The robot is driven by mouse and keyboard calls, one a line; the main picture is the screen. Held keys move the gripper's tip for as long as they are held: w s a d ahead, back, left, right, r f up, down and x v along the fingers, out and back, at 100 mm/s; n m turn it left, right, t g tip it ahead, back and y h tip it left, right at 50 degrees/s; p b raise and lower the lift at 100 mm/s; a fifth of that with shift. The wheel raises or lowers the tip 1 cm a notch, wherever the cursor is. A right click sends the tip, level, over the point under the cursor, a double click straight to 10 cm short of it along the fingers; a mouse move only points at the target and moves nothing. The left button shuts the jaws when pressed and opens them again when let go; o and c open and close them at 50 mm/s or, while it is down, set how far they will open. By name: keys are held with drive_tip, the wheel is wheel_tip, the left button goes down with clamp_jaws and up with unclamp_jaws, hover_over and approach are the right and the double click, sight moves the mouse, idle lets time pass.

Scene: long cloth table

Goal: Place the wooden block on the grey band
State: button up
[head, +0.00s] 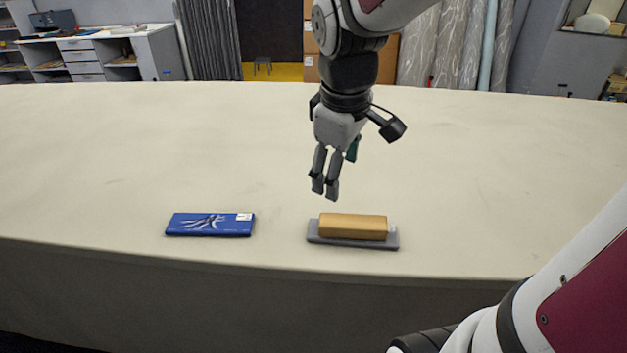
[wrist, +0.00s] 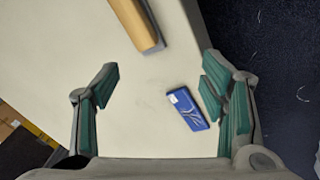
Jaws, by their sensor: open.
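The wooden block (head: 353,226) lies lengthwise on top of the grey band (head: 352,242) near the table's front edge. The band shows along the block's front and at both ends. In the wrist view the block (wrist: 131,20) is at the top, cut off by the frame, with a strip of the grey band (wrist: 155,30) along its right side. My gripper (head: 332,190) is open and empty. It hangs above the table, a little above and behind the block, and is apart from it. In the wrist view its fingers (wrist: 158,92) are spread wide with nothing between them touching.
A flat blue packet (head: 210,225) lies on the table to the left of the band. It also shows in the wrist view (wrist: 188,109). The long cloth table (head: 130,150) is otherwise clear. Its front edge runs close in front of the packet and band.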

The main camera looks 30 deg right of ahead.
drive_tip(key=s+a+r+m+t+y, duration=0.1)
drive_tip(key=s+a+r+m+t, duration=0.2)
drive_tip(key=s+a, duration=0.4)
drive_tip(key=s+r+m, duration=0.1)
drive_tip(key=s+m, duration=0.1)
drive_tip(key=s, duration=0.2)
drive_tip(key=shift+a+r+m, duration=0.2)
drive_tip(key=shift+a+m, duration=0.05)
drive_tip(key=shift+m, duration=0.15)
drive_tip(key=shift+w, duration=0.1)
idle(0.4)
